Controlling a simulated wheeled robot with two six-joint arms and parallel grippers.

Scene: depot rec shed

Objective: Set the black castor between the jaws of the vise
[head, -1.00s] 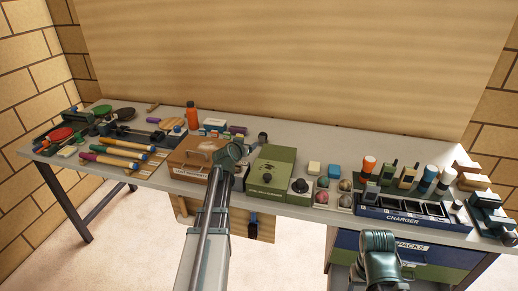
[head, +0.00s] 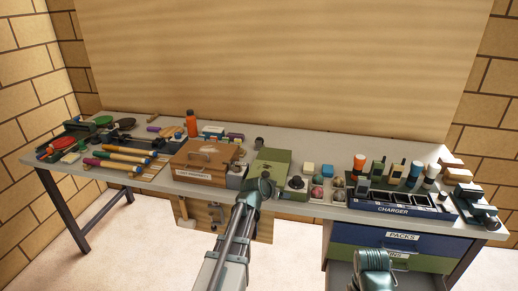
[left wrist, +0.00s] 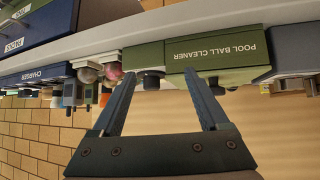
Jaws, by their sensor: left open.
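A dark blue-grey block-shaped fixture, which looks like the vise (head: 474,203), stands at the right end of the table. I cannot surely pick out the black castor. A small dark cylinder (head: 260,142) stands behind the green pool ball cleaner (head: 272,160), and a black round piece (head: 297,182) sits at the cleaner's right. My left gripper (head: 264,184) is in front of the cleaner. In the left wrist view, which is upside down, its fingers (left wrist: 163,95) are spread with nothing held between them. My right gripper (head: 378,264) is low before the drawers; its fingers are not clear.
A brown box (head: 205,160) stands left of the cleaner. Balls in a tray (head: 325,197) and a blue charger rack (head: 392,211) stand to its right. Markers and tools crowd the left. A drawer unit (head: 400,238) is under the right side. The back strip is fairly clear.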

